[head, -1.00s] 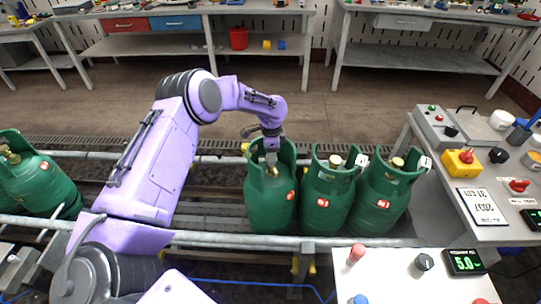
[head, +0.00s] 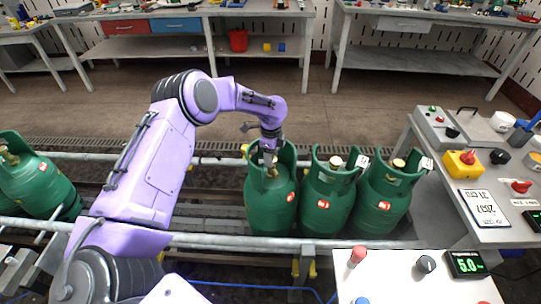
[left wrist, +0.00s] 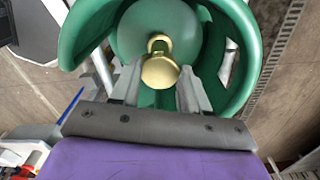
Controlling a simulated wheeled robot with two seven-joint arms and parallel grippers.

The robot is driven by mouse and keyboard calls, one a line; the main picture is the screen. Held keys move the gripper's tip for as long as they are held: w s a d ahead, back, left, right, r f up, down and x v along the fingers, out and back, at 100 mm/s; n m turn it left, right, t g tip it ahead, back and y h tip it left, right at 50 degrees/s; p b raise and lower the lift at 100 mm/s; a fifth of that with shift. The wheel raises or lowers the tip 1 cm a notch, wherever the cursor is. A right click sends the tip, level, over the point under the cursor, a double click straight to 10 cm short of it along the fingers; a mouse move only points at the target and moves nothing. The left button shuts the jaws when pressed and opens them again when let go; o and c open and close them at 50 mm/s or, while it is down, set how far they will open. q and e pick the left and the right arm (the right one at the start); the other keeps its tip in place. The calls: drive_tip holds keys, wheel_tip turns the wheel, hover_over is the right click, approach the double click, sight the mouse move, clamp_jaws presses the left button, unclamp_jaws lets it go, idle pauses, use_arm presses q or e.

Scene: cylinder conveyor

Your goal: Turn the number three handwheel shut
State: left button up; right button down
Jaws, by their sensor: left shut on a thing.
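My left gripper (head: 269,162) reaches down inside the collar of the leftmost green cylinder (head: 270,205) in the row of three on the conveyor. In the left wrist view its fingers (left wrist: 160,70) stand on both sides of a round brass handwheel (left wrist: 158,74) and are shut on it. The green collar (left wrist: 84,42) curves around the fingers. A middle cylinder (head: 325,205) and a right cylinder (head: 380,208) stand close beside it, each with a brass top. The red tags are too small to read. My right gripper is out of view.
A metal rail (head: 225,240) runs in front of the row. A console (head: 410,268) with buttons and a green display is at front right. A bench (head: 450,205) with instruments stands at the right.

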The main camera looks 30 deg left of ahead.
use_arm(q)
drive_tip(key=o, duration=1.1)
drive_tip(key=shift+c, duration=0.2)
drive_tip(key=shift+r, duration=0.1)
wheel_tip(320, 180, up, 10)
drive_tip(key=b, duration=0.1)
drive_tip(key=shift+r, duration=0.15)
drive_tip(key=shift+s, duration=0.1)
